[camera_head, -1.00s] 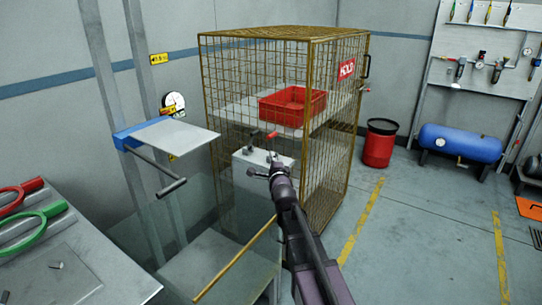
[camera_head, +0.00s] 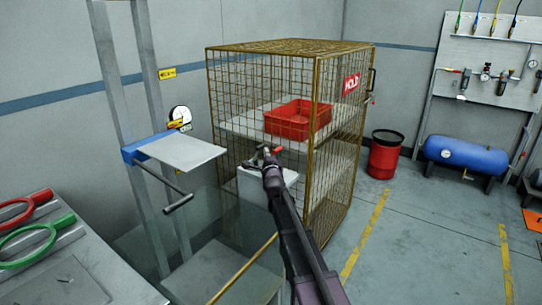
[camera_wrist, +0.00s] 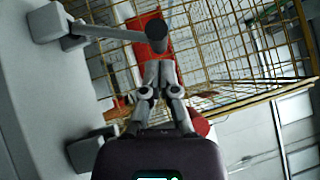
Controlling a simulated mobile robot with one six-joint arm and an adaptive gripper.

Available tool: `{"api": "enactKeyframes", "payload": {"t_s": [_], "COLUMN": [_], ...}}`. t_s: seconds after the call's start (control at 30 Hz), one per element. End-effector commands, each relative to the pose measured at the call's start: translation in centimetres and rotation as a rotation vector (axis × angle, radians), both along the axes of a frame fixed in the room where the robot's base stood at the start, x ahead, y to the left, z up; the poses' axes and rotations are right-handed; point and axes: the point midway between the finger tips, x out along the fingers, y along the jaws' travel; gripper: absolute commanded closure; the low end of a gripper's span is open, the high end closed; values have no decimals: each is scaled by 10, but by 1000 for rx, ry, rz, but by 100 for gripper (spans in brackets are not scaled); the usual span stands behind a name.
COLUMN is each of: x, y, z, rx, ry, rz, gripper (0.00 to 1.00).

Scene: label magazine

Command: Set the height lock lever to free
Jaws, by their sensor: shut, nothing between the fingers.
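A pale box (camera_head: 255,188) stands in front of the wire cage and carries small levers on its top. In the wrist view a grey lever arm (camera_wrist: 112,33) with a dark round end (camera_wrist: 156,36) reaches out from a pale surface (camera_wrist: 35,95). A red handle (camera_head: 277,149) shows beside my gripper in the head view. No label is readable, so I cannot tell which of these is the height lock. My gripper (camera_wrist: 158,72) is shut and empty, its fingertips close below the dark lever end. In the head view my gripper (camera_head: 267,157) covers part of the box top.
The wire cage (camera_head: 335,160) with a red bin (camera_head: 297,119) inside stands just behind. A grey plate (camera_head: 180,151) on a blue bracket and a bar handle (camera_head: 178,204) are at left. A bench (camera_head: 60,270) is at the lower left.

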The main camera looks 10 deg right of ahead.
Motion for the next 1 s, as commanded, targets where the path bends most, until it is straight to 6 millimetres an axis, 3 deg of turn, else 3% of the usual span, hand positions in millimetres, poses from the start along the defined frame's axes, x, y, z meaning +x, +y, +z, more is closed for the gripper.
{"api": "enactKeyframes", "payload": {"t_s": [1.0], "x": [11], "y": [11], "z": [10], "rx": [0], "ry": [-1], "rz": [-1], "gripper": [100]}}
